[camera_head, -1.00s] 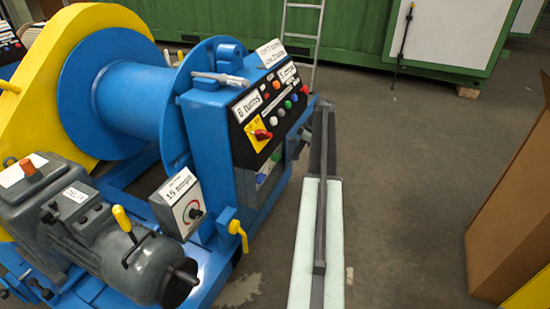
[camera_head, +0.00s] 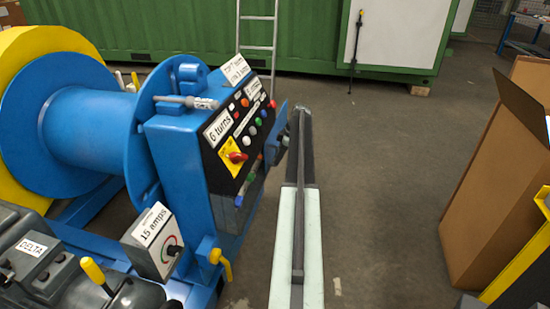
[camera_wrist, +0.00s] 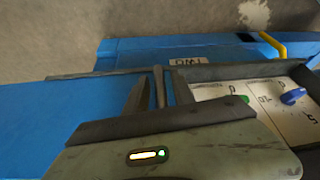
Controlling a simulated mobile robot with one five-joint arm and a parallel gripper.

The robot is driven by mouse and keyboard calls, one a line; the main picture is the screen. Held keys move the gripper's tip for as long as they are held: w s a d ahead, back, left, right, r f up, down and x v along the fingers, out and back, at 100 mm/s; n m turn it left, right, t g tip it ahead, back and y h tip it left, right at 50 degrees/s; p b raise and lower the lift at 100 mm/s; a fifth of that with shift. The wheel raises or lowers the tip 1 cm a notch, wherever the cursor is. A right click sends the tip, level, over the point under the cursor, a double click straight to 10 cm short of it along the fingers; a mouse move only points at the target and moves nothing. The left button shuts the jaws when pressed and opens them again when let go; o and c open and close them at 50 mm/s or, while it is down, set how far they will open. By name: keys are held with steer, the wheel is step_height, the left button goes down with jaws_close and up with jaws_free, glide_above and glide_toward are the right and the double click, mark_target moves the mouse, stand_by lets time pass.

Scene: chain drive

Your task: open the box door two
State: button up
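A blue surface with an upside-down label that seems to read "TWO" (camera_wrist: 188,62) lies just beyond my gripper (camera_wrist: 158,90) in the wrist view. My gripper's two dark fingers are apart, with a slim grey bar (camera_wrist: 159,88) showing between them. I cannot tell whether the fingers touch it. A thin grey edge (camera_wrist: 230,72) runs across behind the fingers. A pale panel with a blue knob (camera_wrist: 293,95) and a green knob (camera_wrist: 245,99) is to the right. In the head view, my arm reaches forward beside the blue control console (camera_head: 180,155); the fingertips are not clear there.
The console carries buttons and a red switch (camera_head: 236,156). A grey "15 amps" box (camera_head: 153,240) and a yellow lever (camera_head: 222,262) are at its lower front. A cardboard box (camera_head: 485,200) stands at the right. Open floor (camera_head: 390,150) lies between it and my arm.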

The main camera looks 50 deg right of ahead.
steer(key=shift+w+a, duration=0.2)
steer(key=shift+r, duration=0.1)
steer(key=shift+r+p, duration=0.25)
steer(key=shift+p, duration=0.1)
steer(key=p+v, duration=0.6)
steer(key=v, duration=0.1)
steer(key=shift+s, duration=0.2)
steer(key=shift+d, duration=0.15)
